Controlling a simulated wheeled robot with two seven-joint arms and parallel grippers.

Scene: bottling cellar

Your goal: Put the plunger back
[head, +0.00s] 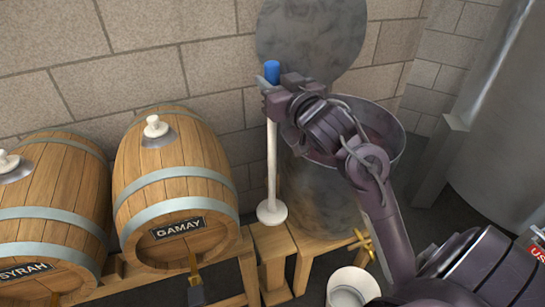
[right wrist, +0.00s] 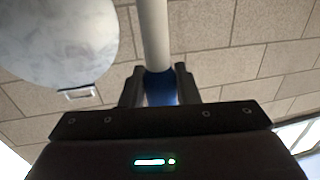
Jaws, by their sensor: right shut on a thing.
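The plunger is a long white rod (head: 271,165) with a blue grip (head: 272,70) at its top and a white disc (head: 272,212) at its foot. It is upright, just left of the open metal vat (head: 330,205). My right gripper (head: 273,86) is shut on the plunger near the blue grip. The right wrist view shows the blue grip (right wrist: 160,88) between the two fingers, with the white rod (right wrist: 153,35) running on from it. The disc shows over a small wooden stand (head: 270,250); I cannot tell if they touch. My left gripper is not in view.
The Gamay barrel (head: 172,185) and the Syrah barrel (head: 52,220) lie to the left, each with a white bung. The vat's round lid (head: 310,35) stands raised behind it. A white bucket (head: 350,288) is at the front, below a brass tap (head: 362,243).

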